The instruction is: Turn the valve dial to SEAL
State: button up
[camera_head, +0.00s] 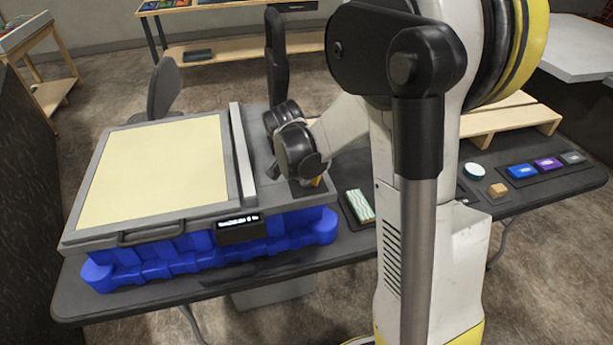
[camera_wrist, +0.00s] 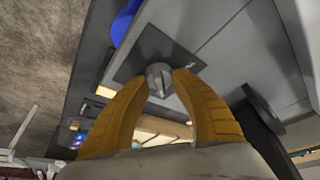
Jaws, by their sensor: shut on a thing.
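The valve dial (camera_wrist: 158,74) is a small grey round knob on a dark square plate (camera_wrist: 134,66) in the wrist view. My gripper (camera_wrist: 162,84) has its two yellow-orange fingers closed on either side of the dial. A dark pointer mark shows on the dial's face, but its setting cannot be read. A small pale mark lies on the plate beside it, too small to read. In the head view my gripper (camera_head: 316,181) is at the right end of the grey console (camera_head: 203,215), and my wrist hides the dial.
The console has a cream panel (camera_head: 155,165), a small lit display (camera_head: 240,227) and a blue base (camera_head: 190,260). A green-white striped item (camera_head: 359,206) lies right of it. Blue (camera_head: 521,171) and purple (camera_head: 548,163) blocks, a round white-teal item (camera_head: 474,171) and a tan block (camera_head: 498,190) sit farther right.

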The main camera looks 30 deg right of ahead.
jog(key=shift+m, duration=0.3)
jog(key=o, duration=1.2)
jog(key=v, duration=1.2)
